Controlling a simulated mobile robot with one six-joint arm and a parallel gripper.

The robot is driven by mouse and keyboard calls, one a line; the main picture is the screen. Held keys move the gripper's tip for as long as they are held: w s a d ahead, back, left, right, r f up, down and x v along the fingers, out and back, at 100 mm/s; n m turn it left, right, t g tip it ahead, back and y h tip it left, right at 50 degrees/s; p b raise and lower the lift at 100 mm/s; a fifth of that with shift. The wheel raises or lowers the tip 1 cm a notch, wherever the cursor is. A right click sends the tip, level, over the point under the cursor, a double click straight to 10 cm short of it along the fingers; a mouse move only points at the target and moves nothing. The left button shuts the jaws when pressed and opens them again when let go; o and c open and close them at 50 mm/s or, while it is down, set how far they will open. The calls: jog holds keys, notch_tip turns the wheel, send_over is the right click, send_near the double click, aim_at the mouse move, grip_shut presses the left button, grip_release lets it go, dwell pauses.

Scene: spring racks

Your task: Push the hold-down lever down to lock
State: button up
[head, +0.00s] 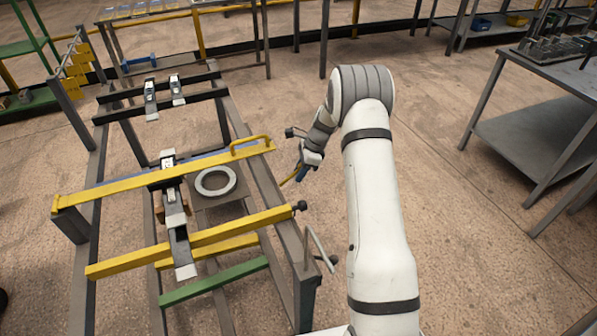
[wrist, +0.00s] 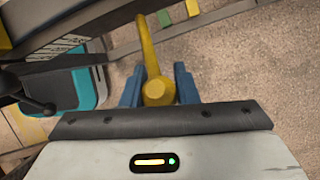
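A yellow lever (wrist: 152,60) with a rounded end runs up the middle of the wrist view. In the head view a short piece of yellow (head: 288,179) shows beside my gripper (head: 303,174), at the rack's right side. The blue fingers of my gripper (wrist: 159,86) stand on either side of the lever's end in the wrist view. They are apart, with a small gap showing on the right of the lever. Most of the lever is hidden in the head view behind the rack and my gripper.
The steel rack (head: 240,120) has yellow crossbars (head: 110,192), a grey ring (head: 215,181) and a crank (head: 318,245) at its right front. In the wrist view a black knobbed handle (wrist: 38,106) and a teal-and-black box (wrist: 88,92) lie left. A grey table (head: 540,120) stands right, with open floor between.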

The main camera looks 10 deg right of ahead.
grip_shut()
jog(key=shift+a, duration=0.3)
jog(key=shift+d, duration=0.2)
notch_tip(320, 180, down, 12)
jog(key=a+g+y+b, duration=0.1)
jog(key=y+b, duration=0.8)
jog(key=b, duration=0.2)
jog(key=shift+s+a+g+b, duration=0.25)
jog(key=shift+a+g+b, duration=0.05)
jog(key=shift+g, duration=0.1)
jog(key=shift+a, duration=0.1)
